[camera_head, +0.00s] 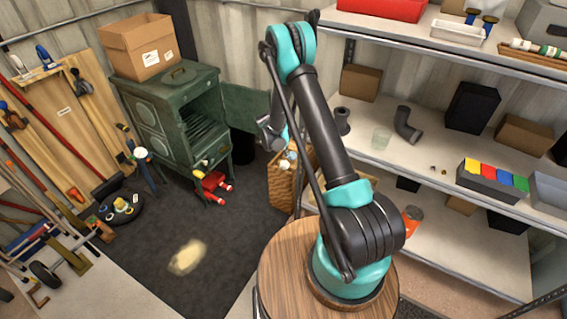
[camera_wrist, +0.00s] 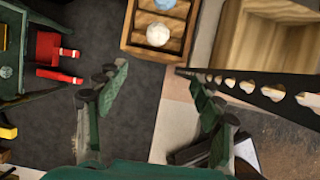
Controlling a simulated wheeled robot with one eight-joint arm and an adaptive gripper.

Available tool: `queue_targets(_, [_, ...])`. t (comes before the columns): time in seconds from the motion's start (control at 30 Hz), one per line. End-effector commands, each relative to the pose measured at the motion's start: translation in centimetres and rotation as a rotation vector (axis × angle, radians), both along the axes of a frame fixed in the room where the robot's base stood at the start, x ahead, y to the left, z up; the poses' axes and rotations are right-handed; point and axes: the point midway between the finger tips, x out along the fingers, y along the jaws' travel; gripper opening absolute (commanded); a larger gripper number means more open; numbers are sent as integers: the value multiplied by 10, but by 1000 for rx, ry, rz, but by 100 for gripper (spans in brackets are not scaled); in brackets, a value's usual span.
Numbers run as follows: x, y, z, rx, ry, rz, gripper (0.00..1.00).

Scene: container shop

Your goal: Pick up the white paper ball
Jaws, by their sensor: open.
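A white paper ball (camera_wrist: 159,34) lies in a small wooden compartmented box (camera_wrist: 132,28) at the top of the wrist view. In the head view, pale round items (camera_head: 290,157) show at the top of a brown box or basket (camera_head: 284,188), too small to tell apart. My gripper (camera_wrist: 157,78) is open and empty, its two green fingers spread to either side below the ball in the picture, apart from it. In the head view, my gripper (camera_head: 270,132) hangs above that box, partly hidden behind my arm.
A blue item (camera_wrist: 165,4) lies beside the ball. Shelves (camera_head: 440,150) stand at right; a green stove (camera_head: 165,115) and red item (camera_head: 214,186) at left.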

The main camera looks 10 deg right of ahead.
Motion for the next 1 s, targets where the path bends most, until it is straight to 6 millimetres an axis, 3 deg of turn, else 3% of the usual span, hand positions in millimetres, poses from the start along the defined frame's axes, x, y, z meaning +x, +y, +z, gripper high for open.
queue_targets(0.27, [7, 1, -29, -29, 14, 63, 67])
queue_targets(0.8, [37, -19, -114, -27, 13, 59, 67])
queue_targets(1.0, [42, -22, -128, -27, 13, 59, 67])
